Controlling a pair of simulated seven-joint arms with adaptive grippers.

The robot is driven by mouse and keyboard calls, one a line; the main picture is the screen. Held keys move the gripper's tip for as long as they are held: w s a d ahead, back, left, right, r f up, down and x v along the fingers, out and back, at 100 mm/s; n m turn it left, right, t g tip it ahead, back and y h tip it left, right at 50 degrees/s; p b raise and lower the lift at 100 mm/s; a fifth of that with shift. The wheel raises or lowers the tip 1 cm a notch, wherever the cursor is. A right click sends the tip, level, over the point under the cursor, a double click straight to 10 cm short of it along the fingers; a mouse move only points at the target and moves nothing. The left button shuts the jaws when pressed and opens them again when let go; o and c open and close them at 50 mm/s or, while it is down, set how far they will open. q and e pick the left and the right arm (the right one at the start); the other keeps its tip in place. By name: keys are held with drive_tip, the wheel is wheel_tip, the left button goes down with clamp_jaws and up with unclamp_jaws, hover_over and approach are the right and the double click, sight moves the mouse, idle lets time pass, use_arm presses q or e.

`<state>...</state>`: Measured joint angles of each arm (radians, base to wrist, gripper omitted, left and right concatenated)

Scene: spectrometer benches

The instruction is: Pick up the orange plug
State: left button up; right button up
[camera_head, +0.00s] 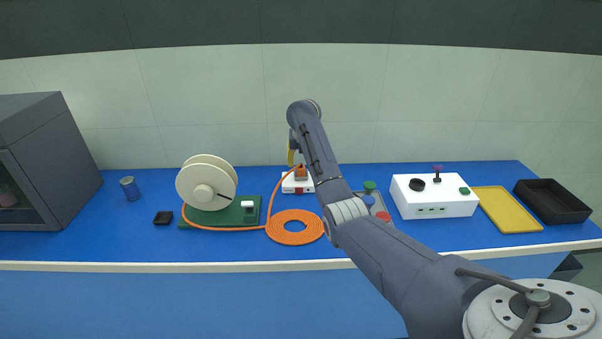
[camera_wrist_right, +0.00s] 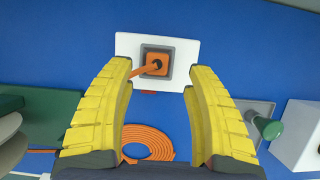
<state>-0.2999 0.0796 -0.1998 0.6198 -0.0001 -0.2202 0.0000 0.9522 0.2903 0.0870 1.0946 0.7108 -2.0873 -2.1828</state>
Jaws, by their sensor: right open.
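The orange plug (camera_wrist_right: 157,65) sits in a grey square socket on a white block (camera_wrist_right: 127,46) in the right wrist view. An orange cable leaves the plug and leads to a coil (camera_wrist_right: 148,142) on the bench. In the head view the plug (camera_head: 300,173) shows small, partly hidden behind my right arm. My right gripper (camera_wrist_right: 160,78) has yellow fingers, open and apart on either side of the plug, with nothing between them held. In the head view only a bit of its yellow finger (camera_head: 291,156) shows. My left gripper is not in view.
A cream reel (camera_head: 203,184) stands on a green board (camera_head: 246,213) to the left. To the right are a grey plate with coloured knobs (camera_head: 383,216), a white control box (camera_head: 434,197), a yellow tray (camera_head: 508,211) and a black bin (camera_head: 552,203). A dark cabinet (camera_head: 50,150) stands far left.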

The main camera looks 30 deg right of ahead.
sight(301, 167)
drive_tip(key=x, duration=0.3)
drive_tip(key=shift+a+f, duration=0.25)
drive_tip(key=shift+x, duration=0.95)
drive_tip(key=shift+d, duration=0.1)
clamp_jaws()
